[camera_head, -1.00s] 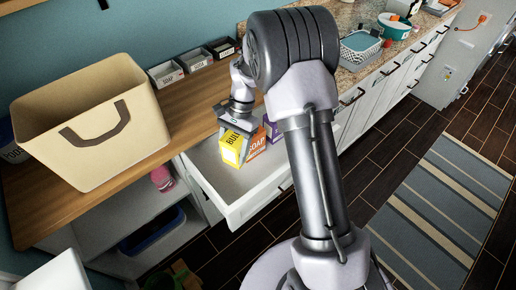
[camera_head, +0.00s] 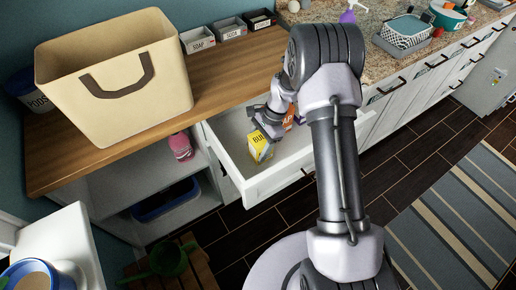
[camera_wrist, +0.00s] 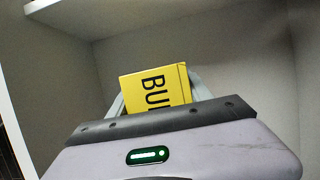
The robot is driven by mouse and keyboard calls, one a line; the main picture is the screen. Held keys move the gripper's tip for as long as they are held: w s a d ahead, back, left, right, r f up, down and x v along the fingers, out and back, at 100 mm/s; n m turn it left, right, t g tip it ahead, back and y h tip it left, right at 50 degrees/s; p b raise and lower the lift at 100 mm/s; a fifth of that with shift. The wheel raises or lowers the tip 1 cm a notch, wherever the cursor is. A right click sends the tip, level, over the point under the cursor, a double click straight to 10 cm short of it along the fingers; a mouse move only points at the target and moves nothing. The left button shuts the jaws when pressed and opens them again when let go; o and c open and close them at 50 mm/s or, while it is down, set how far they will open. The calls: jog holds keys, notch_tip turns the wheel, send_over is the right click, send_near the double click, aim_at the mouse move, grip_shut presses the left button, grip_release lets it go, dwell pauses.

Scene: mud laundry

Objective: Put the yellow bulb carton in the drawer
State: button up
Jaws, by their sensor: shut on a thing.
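The yellow bulb carton (camera_head: 259,147) is inside the open white drawer (camera_head: 285,178), tilted, near its left front part. My gripper (camera_head: 264,134) is shut on the carton from above. In the wrist view the carton (camera_wrist: 155,88) shows between the two fingers, with pale drawer walls around it. I cannot tell whether the carton touches the drawer floor. An orange soap carton (camera_head: 290,117) is in the drawer behind my gripper, partly hidden by my arm.
A large cream basket (camera_head: 115,85) stands on the wooden counter left of the drawer. Small labelled bins (camera_head: 198,40) line the wall. A pink bottle (camera_head: 180,145) and a blue tub (camera_head: 165,200) are on shelves below. A striped rug (camera_head: 450,215) lies right.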

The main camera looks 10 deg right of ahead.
jog(key=shift+f, duration=0.15)
jog(key=o, duration=1.4)
jog(key=shift+c, duration=0.2)
